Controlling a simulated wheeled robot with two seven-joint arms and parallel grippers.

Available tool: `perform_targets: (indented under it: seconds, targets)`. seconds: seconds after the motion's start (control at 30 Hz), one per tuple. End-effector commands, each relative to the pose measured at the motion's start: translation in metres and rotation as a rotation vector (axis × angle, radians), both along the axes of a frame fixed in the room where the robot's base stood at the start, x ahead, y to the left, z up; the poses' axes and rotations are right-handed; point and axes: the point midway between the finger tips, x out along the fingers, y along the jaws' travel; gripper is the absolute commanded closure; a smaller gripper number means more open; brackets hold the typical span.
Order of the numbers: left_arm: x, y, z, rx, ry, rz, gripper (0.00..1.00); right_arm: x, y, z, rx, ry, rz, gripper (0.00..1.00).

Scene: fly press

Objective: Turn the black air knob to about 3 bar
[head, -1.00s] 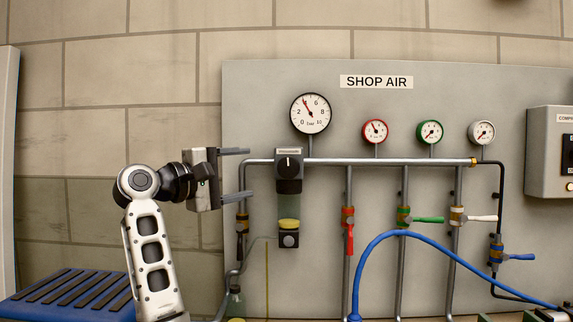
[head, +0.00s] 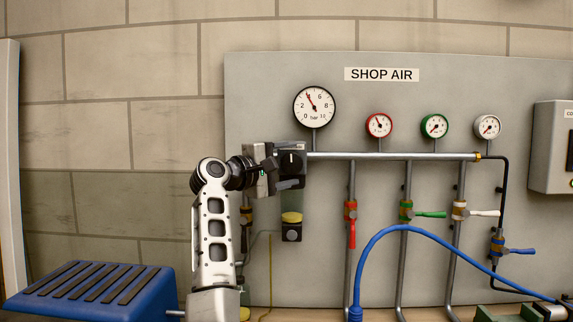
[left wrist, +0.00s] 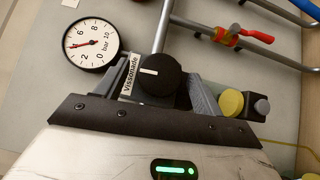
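The black air knob (head: 291,160) has a white mark and sits on the regulator on the grey panel. In the left wrist view the knob (left wrist: 158,74) shows between the fingers. My left gripper (head: 293,166) is open, with one finger above and one below the knob; I see no clear contact. The large white gauge (head: 314,106), marked in bar, stands above the regulator. Its needle points up and left, at about 4. The gauge (left wrist: 90,44) also shows in the left wrist view. My right gripper is not in view.
Red (head: 379,125), green (head: 434,126) and white (head: 487,127) rimmed gauges stand to the right above a horizontal pipe (head: 400,156). Valves with coloured levers hang below. A blue hose (head: 400,231) arcs in front of the panel. A blue slatted stand (head: 95,290) is at lower left.

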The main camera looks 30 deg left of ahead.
Motion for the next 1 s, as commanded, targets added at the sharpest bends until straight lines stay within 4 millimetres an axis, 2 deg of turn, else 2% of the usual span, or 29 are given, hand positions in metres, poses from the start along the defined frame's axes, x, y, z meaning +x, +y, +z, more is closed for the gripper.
perform_targets:
  seconds: [0.03, 0.1, 0.17, 0.57, 1.0]
  targets:
    - [0.0, 0.0, 0.0, 0.0, 0.0, 0.0, 0.43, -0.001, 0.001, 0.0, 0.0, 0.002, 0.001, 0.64]
    - [0.0, 0.0, 0.0, 0.0, 0.0, 0.0, 0.63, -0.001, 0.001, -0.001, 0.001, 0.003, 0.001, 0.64]
    - [0.0, 0.0, 0.0, 0.0, 0.0, 0.0, 0.77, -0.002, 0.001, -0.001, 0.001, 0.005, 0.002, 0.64]
    - [0.0, 0.0, -0.003, -0.059, -0.035, -0.001, 0.77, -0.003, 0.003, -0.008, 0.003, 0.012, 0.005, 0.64]
    - [0.0, -0.001, -0.007, -0.307, -0.187, -0.001, 0.77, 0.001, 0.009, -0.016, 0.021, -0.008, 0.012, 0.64]
